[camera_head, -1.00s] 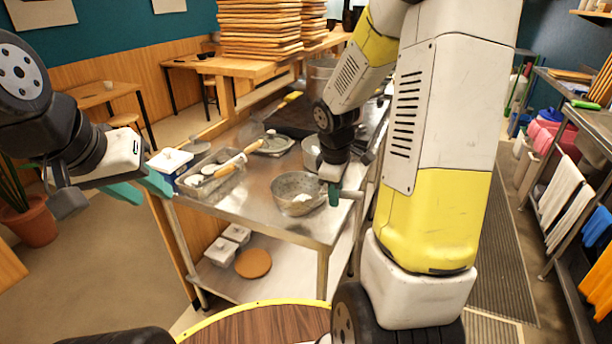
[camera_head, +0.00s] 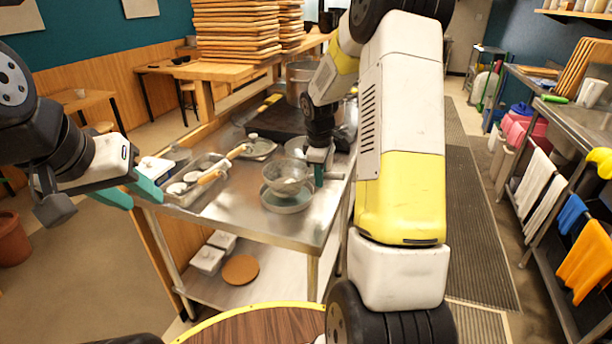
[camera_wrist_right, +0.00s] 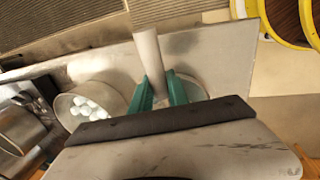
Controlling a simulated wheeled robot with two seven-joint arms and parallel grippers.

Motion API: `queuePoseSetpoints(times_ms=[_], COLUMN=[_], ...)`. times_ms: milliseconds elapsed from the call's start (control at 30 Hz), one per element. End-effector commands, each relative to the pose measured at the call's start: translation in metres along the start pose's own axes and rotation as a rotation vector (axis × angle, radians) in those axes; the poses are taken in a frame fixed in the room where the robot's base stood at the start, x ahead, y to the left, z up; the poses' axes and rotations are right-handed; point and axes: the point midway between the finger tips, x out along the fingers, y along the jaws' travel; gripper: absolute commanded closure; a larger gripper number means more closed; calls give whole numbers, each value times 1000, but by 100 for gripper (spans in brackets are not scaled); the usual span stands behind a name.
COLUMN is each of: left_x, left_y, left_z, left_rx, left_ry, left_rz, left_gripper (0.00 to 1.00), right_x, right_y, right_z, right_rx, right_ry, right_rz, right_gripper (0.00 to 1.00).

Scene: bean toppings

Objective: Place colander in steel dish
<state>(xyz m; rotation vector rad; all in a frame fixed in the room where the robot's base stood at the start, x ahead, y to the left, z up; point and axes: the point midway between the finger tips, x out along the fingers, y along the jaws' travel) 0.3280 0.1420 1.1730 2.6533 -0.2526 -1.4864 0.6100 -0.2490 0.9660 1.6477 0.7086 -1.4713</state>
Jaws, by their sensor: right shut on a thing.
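The colander (camera_head: 286,173), a translucent grey bowl, is over the pale round steel dish (camera_head: 288,204) on the steel table. I cannot tell whether they touch. My right gripper (camera_head: 319,174) is to the right of the colander. In the right wrist view its teal fingers (camera_wrist_right: 165,92) are shut on a pale grey handle (camera_wrist_right: 149,52). A round bowl rim (camera_wrist_right: 192,88) shows behind the fingers, mostly hidden. My left gripper (camera_head: 143,194) is open and empty at the table's left edge.
A clear tray (camera_head: 190,192) with white bowls and a wooden-handled utensil stands at the left of the steel table (camera_head: 250,222). A container of white balls (camera_wrist_right: 68,115) shows in the right wrist view. A large pot (camera_head: 300,82) stands behind. The front table strip is clear.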

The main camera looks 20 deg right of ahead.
Motion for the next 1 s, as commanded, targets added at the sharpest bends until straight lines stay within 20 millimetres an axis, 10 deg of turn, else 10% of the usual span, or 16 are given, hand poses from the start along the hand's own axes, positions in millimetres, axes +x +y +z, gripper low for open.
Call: queuePoseSetpoints(times_ms=[633,667,767,1000], left_x=[0,0,0,0], left_y=[0,0,0,0], left_z=[0,0,0,0], left_rx=[0,0,0,0], left_ry=[0,0,0,0], left_rz=[0,0,0,0], left_gripper=[64,64,64,64], right_x=[38,39,39,38], right_y=[-2,-2,-2,-2], right_z=[-1,-1,-1,-1], right_rx=[1,1,1,1], right_ry=[0,0,0,0], right_rz=[0,0,0,0], right_gripper=[100,78,58,58])
